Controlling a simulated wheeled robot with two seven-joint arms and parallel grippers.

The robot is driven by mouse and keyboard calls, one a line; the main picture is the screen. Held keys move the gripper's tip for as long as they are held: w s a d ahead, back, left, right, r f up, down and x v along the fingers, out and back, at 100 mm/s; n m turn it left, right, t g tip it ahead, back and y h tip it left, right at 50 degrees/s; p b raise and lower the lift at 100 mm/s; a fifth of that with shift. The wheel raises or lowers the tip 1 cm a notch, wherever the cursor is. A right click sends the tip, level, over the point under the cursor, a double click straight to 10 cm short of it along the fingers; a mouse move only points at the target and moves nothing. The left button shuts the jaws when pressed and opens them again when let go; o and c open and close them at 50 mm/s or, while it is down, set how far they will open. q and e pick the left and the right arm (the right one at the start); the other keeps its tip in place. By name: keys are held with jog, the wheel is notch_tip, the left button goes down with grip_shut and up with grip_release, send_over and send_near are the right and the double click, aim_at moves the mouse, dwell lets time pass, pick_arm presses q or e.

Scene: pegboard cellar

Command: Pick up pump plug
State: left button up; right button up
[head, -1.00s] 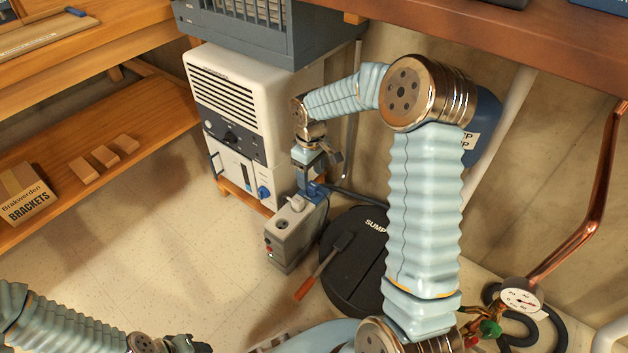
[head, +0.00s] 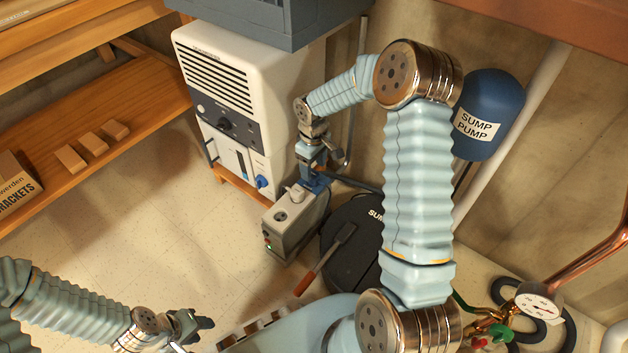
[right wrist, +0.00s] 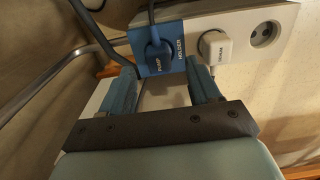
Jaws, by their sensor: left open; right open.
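The pump plug (right wrist: 158,58) is dark blue and marked PUMP. It sits in the blue holder (right wrist: 178,62) at the end of the grey socket box (right wrist: 240,22), with a dark cable rising from it. My right gripper (right wrist: 160,68) is open, its two blue fingers on either side of the holder in the right wrist view and the plug between and just beyond their tips. I cannot tell if they touch it. In the head view my right gripper (head: 314,172) is over the far end of the socket box (head: 288,228). My left gripper (head: 190,327) is open and empty at lower left.
A white plug (right wrist: 215,48) stands beside the holder, close to the right finger; an empty socket (right wrist: 264,34) is beyond it. A white dehumidifier (head: 222,100) stands behind. A black sump lid (head: 350,245) with an orange-handled tool (head: 322,262) lies right of the box.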

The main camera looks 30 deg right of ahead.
aim_at(314, 174)
notch_tip(314, 174, down, 3)
jog(key=shift+f, duration=0.15)
jog(key=shift+c, duration=0.3)
grip_shut()
notch_tip(314, 174, up, 10)
jog(key=p, duration=0.2)
dwell(0.3)
jog(key=s+a+f+b, duration=0.1)
jog(key=s+a+b, duration=0.1)
jog(key=a, duration=0.5)
jog(key=s+a+f+b, duration=0.1)
jog(key=s+a+b, duration=0.2)
jog(key=a, duration=0.3)
jog(key=shift+s+a+f, duration=0.2)
jog(key=shift+s+a, duration=0.2)
dwell(0.5)
